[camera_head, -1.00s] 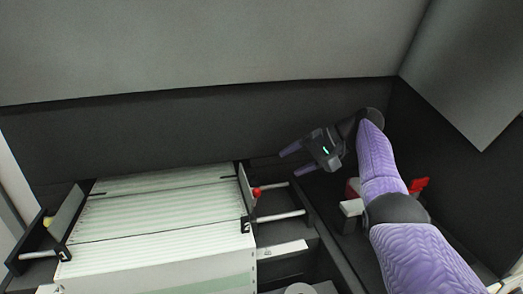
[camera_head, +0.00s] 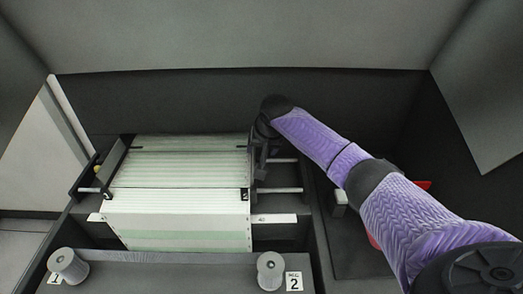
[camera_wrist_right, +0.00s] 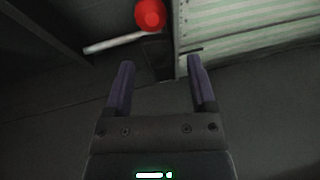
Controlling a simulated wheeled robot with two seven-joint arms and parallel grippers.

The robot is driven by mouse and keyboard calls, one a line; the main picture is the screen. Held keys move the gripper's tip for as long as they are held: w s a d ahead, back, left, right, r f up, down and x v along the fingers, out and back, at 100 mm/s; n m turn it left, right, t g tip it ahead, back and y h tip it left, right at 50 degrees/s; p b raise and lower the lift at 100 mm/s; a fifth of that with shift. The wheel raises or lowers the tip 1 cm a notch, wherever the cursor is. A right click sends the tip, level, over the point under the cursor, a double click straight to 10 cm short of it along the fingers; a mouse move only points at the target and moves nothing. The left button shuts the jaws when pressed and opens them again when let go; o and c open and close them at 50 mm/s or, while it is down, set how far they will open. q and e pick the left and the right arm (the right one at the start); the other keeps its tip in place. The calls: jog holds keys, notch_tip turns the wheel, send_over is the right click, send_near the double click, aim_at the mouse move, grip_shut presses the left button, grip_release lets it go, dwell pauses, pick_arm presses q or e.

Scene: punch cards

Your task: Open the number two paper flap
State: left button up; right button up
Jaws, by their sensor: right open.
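The striped paper stack (camera_head: 180,170) lies in the machine, with a dark flap or clip (camera_head: 245,194) along its right edge, mostly hidden behind my gripper. The stack also shows in the right wrist view (camera_wrist_right: 250,38). A red knob (camera_wrist_right: 150,14) near a pale rod is beyond my fingers in the right wrist view. My right gripper (camera_head: 262,168) is beside the paper's upper right edge, open, with nothing between its fingers in the right wrist view (camera_wrist_right: 160,64). I cannot tell whether it touches the flap. My left gripper is not in view.
A grey knob (camera_head: 270,270) stands beside the label "2" (camera_head: 294,282) at the front, and another knob (camera_head: 68,265) is by label "1". A dark panel (camera_head: 220,100) stands behind the paper. A metal rod (camera_head: 278,190) runs right of the stack.

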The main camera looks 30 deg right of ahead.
jog(key=shift+w+f, duration=0.15)
jog(key=shift+f, duration=0.05)
jog(key=shift+c, duration=0.3)
grip_shut()
jog(key=shift+w+a+r+g+h+p, duration=0.1)
jog(key=shift+a+r+g+h+p, duration=0.3)
jog(key=shift+p, duration=0.85)
jog(key=shift+w+a+f+h, duration=0.1)
jog(key=shift+w+h, duration=0.1)
jog(key=shift+h, duration=0.2)
jog(key=shift+f+n, duration=0.1)
jog(key=shift+n, duration=0.2)
